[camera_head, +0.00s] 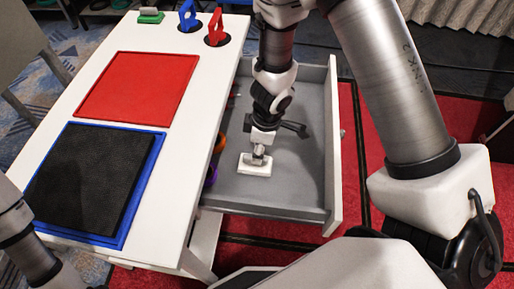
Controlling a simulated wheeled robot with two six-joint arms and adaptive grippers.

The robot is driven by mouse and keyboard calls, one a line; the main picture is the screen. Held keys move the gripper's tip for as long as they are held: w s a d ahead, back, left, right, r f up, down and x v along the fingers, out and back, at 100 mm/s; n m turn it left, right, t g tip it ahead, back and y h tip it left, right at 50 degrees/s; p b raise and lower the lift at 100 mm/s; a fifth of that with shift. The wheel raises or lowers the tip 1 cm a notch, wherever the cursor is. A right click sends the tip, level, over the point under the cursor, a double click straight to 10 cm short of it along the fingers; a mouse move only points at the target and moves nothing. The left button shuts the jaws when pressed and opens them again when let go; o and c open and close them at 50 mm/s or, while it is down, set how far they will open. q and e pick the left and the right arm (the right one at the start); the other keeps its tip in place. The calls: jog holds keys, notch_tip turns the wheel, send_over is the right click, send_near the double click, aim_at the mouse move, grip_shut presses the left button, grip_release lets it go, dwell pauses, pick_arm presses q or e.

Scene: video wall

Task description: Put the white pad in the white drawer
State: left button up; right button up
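The white pad (254,168) is a small flat block inside the open drawer (290,185), low over or on its grey floor; I cannot tell if it touches. The drawer has white walls and is pulled out to the right of the white table. My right gripper (259,157) points down at the pad from above. Its fingertips are close together and appear shut on the pad's top. My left arm shows only at the lower left edge; its gripper is out of view.
The white table (200,130) carries a red mat (138,88) and a black pad (88,178) on a blue mat. A green-handled block (150,16), a blue clip (188,15) and a red clip (216,28) are at the back. The drawer floor right of my gripper is clear.

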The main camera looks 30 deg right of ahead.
pick_arm(q)
notch_tip(320, 180, up, 8)
jog(key=p, duration=0.5)
jog(key=shift+f+p, duration=0.15)
jog(key=shift+p, duration=0.25)
pick_arm(e)
notch_tip(320, 180, up, 8)
jog(key=shift+s+d, duration=0.35)
jog(key=shift+d, duration=0.05)
